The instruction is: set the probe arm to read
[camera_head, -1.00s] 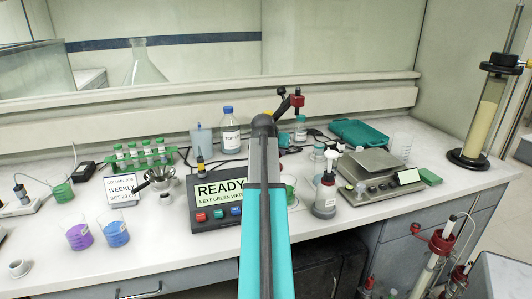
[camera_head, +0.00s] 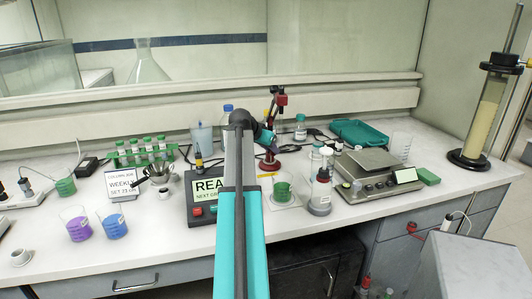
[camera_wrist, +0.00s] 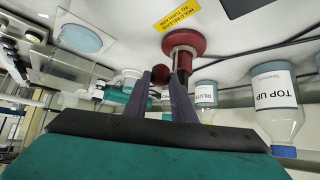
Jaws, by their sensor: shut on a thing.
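The probe stand has a round red base (camera_head: 268,165) and an upright post, with a dark arm and a red clamp (camera_head: 281,99) near its top. In the wrist view the red base (camera_wrist: 183,42) appears upside down, beside a yellow "HOLD RELEASE TO TURN ARM" label (camera_wrist: 178,14). My gripper (camera_wrist: 168,80) is at the post and shut on a red knob (camera_wrist: 160,74). In the head view my arm partly hides the gripper and post. A beaker of green liquid (camera_head: 283,192) stands on a pale plate right of the label. The probe tip is not clear.
A display (camera_head: 205,205) reading "REA…" is partly covered by my arm. A white-capped bottle (camera_head: 321,190) and a balance (camera_head: 369,162) stand to the right. A "TOP UP" bottle (camera_wrist: 274,100) stands near the post. Purple (camera_head: 77,225) and blue (camera_head: 111,225) beakers are at the front left.

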